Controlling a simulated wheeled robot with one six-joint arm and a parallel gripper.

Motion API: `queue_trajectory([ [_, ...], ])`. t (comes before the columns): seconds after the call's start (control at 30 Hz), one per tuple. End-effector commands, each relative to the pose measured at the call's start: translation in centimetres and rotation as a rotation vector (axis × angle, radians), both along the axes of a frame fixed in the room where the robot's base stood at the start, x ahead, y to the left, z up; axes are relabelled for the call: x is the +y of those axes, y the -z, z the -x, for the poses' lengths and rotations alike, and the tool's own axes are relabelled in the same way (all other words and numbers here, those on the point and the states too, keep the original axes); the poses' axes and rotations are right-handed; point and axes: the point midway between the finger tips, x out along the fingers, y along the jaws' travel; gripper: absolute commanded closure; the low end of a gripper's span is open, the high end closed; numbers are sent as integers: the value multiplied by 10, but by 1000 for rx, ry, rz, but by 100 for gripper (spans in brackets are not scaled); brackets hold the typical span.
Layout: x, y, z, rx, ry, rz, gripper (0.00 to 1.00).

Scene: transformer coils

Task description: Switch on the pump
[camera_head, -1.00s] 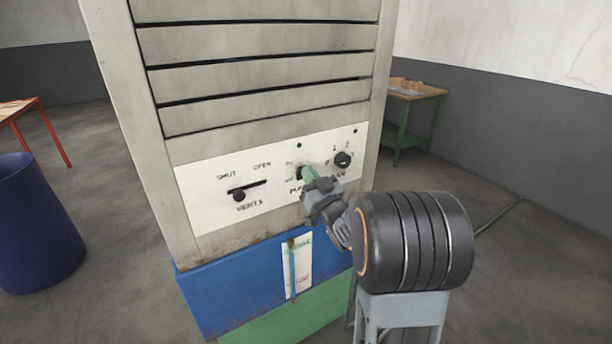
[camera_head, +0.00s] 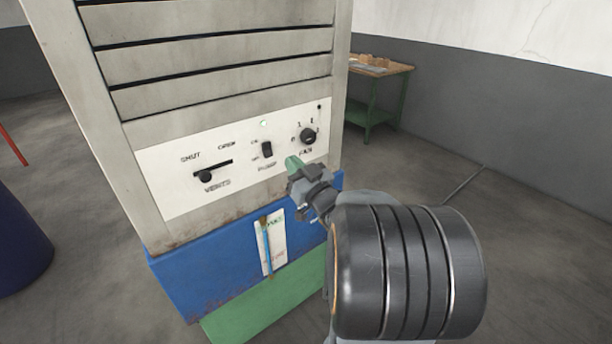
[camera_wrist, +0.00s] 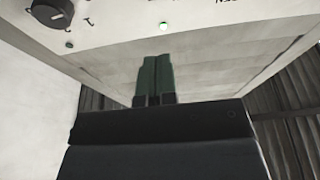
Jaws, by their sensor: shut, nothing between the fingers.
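The black pump switch (camera_head: 266,150) sits on the white control panel (camera_head: 180,165), above the word PUMP. I cannot tell which way it is tipped. The small pump lamp (camera_head: 264,123) above it is bright; it also shows bright in the wrist view (camera_wrist: 163,25). My gripper (camera_head: 294,162) has green fingertips, shut and empty, just right of and below the switch, apparently clear of it. In the wrist view the green fingers (camera_wrist: 155,75) are together in front of the pale cabinet; the switch is out of that view.
The fan knob (camera_head: 308,136), with a dark lamp (camera_head: 319,107) above it, is right of the switch. The vents slider (camera_head: 206,176) is at the left. A blue bin (camera_head: 20,245) and a green-legged table (camera_head: 372,100) stand apart from the cabinet. Floor is open at right.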

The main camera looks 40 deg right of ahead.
Motion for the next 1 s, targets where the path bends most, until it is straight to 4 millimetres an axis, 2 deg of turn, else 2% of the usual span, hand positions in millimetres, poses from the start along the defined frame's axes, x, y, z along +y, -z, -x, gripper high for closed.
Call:
queue_trajectory([
  [0.13,-2,0,26,-1,5,2,100],
  [0.33,-2,1,41,-3,2,2,100],
  [1.0,-2,0,47,0,1,0,100],
])
